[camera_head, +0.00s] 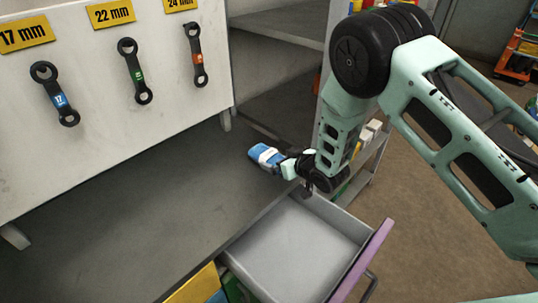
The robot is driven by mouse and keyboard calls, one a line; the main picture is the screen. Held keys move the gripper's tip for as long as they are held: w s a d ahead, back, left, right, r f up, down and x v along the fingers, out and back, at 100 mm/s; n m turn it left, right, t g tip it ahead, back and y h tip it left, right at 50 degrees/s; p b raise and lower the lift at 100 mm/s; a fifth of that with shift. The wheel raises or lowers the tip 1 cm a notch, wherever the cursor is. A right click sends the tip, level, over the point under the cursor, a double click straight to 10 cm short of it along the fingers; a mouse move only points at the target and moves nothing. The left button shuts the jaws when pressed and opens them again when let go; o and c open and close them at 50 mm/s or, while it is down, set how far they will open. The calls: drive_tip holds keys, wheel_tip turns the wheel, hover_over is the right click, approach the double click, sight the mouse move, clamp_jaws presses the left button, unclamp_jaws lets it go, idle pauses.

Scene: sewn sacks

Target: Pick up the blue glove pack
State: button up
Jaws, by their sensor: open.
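The blue glove pack (258,152) is a small blue bundle with a white band around its middle. It appears at the right edge of the grey worktop, above and behind the open drawer. My gripper (289,168) is at the pack's right end, very close to it. Its jaws are open. My wrist and the pack partly hide the fingers, so I cannot tell whether they straddle the pack or touch it.
An open grey drawer (294,245) with a purple front juts out below my gripper and looks empty. A white board (100,105) with several hanging wrenches stands on the worktop (150,205). The worktop's middle is clear. A shelf unit stands behind my arm.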

sight(269, 155)
drive_tip(key=shift+p+x, duration=1.4)
drive_tip(key=shift+x, duration=1.65)
drive_tip(key=c, duration=1.1)
